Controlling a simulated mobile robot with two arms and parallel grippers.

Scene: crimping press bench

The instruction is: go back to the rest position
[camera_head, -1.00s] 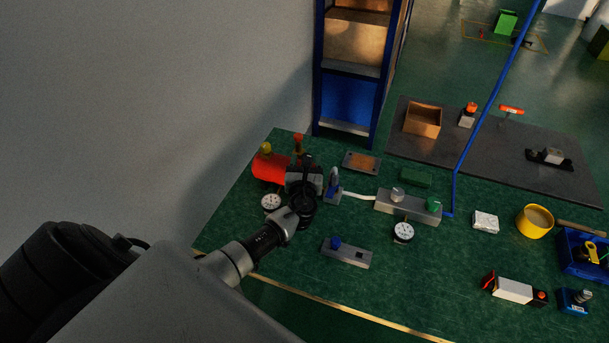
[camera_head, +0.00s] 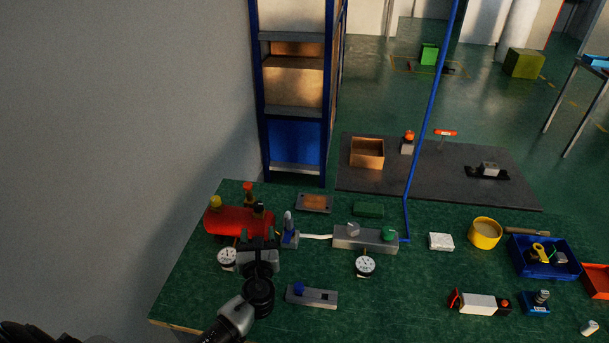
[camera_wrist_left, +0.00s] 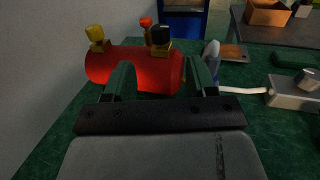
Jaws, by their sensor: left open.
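My left gripper (camera_head: 260,244) is at the left end of the green bench (camera_head: 400,290), in front of the red cylinder (camera_head: 232,220). In the left wrist view its two green fingers (camera_wrist_left: 160,78) are apart, with the red cylinder (camera_wrist_left: 140,68) beyond them. Nothing shows clearly held between the fingers. The cylinder carries a yellow knob, a red knob and a black-topped fitting. A round gauge (camera_head: 228,257) is just left of the gripper. My right gripper is not in view.
A grey valve block (camera_head: 350,238) with a gauge (camera_head: 365,266) is at mid-bench. A small block with a blue knob (camera_head: 312,297) lies near the gripper. A yellow cup (camera_head: 484,233) and blue bin (camera_head: 540,262) are right. A blue shelf (camera_head: 295,100) stands behind.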

